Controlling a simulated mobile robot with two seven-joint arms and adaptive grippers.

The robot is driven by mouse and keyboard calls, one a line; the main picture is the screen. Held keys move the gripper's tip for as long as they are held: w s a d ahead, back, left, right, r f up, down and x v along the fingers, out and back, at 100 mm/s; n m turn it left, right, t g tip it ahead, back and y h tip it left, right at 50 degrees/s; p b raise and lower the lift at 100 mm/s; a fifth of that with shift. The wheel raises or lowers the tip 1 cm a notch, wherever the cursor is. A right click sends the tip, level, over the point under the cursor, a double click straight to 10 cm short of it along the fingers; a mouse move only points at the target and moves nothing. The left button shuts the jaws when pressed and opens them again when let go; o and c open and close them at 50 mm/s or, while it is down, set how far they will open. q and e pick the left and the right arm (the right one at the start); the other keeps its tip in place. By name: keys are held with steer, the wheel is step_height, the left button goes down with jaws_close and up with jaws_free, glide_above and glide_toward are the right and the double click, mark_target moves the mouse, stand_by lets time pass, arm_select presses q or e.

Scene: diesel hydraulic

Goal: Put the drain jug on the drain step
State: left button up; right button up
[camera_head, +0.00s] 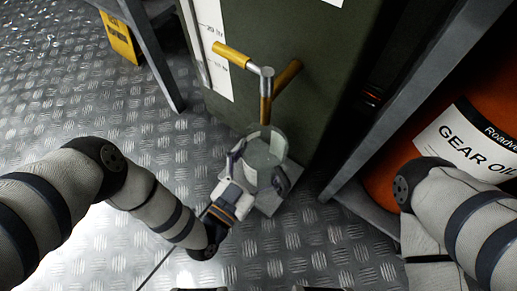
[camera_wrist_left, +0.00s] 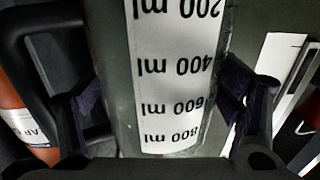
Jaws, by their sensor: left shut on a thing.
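The drain jug (camera_head: 265,148) is a clear, see-through vessel with a dark handle, in front of the green cabinet. My left gripper (camera_head: 240,178) is shut on its near side. In the left wrist view the jug (camera_wrist_left: 170,75) fills the middle, its white millilitre scale upside down, with the gripper's dark fingers (camera_wrist_left: 165,105) on either side. The drain step (camera_head: 291,179) is a small grey plate low by the cabinet, partly hidden by the jug and gripper. I cannot tell whether the jug touches it. My right gripper is out of view.
An orange gear oil drum (camera_head: 470,135) sits behind a grey frame at the right. The tread-plate floor (camera_head: 120,110) is open at the left.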

arm_select(q)
step_height(320, 180, down, 3)
steer(key=shift+a+b, duration=0.1)
steer(key=shift+b, duration=0.7)
steer(key=shift+f+b, duration=0.35)
steer(key=shift+r, duration=0.3)
steer(key=shift+f, duration=0.1)
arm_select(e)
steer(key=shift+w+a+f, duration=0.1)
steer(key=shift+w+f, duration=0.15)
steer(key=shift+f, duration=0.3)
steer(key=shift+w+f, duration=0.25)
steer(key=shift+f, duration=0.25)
arm_select(q)
steer(key=o, duration=1.2)
steer(key=shift+f, duration=0.1)
steer(key=shift+c, duration=0.2)
steer(key=p+v, duration=0.3)
steer(key=v, duration=0.9)
steer(key=shift+p, duration=0.3)
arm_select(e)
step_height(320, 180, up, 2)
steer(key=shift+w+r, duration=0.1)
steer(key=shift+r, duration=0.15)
